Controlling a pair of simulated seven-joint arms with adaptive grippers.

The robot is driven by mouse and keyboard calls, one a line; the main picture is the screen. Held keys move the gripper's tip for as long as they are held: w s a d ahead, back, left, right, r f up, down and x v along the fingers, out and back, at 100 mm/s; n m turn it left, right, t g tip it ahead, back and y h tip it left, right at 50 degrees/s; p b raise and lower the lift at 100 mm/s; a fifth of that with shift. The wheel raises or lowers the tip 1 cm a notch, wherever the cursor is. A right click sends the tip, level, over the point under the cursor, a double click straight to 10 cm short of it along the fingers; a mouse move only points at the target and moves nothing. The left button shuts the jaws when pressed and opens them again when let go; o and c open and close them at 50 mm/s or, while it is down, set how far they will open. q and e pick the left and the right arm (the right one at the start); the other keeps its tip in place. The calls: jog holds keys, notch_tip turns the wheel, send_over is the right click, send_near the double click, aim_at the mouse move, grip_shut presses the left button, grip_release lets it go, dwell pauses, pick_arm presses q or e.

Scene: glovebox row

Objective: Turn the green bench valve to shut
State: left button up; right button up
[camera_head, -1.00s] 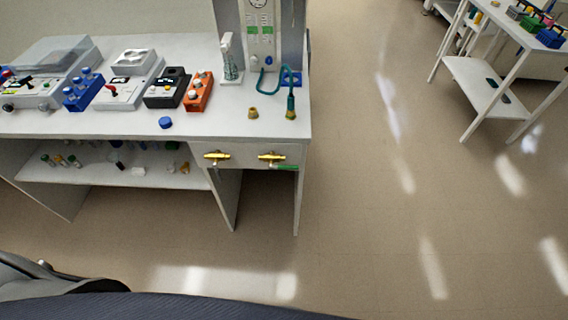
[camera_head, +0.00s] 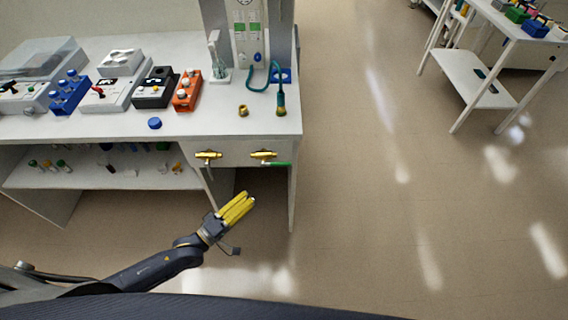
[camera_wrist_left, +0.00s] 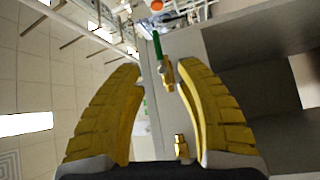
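The green bench valve is a brass valve body (camera_head: 263,154) with a green lever handle (camera_head: 281,164), on the front panel of the white bench near its right corner. The handle points sideways to the right. In the left wrist view the green handle (camera_wrist_left: 157,44) and its brass body (camera_wrist_left: 167,73) show beyond the fingertips. My left gripper (camera_head: 247,201) has yellow fingers and is below and in front of the valve, apart from it. In the left wrist view its fingers (camera_wrist_left: 160,68) are spread open and empty. My right gripper is not in view.
A second brass valve (camera_head: 208,155) sits on the panel to the left. The white bench top (camera_head: 215,122) carries instruments, an orange block (camera_head: 187,92) and a blue knob (camera_head: 154,123). A bench leg (camera_head: 292,205) stands below the corner.

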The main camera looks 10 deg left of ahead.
pick_arm(q)
jog(key=n, duration=0.1)
send_near(284, 163)
jog(key=shift+n, duration=0.3)
jog(key=x, duration=1)
jog(key=shift+w+f, duration=0.1)
jog(key=shift+f, duration=0.25)
jog(key=shift+c, duration=0.2)
grip_shut()
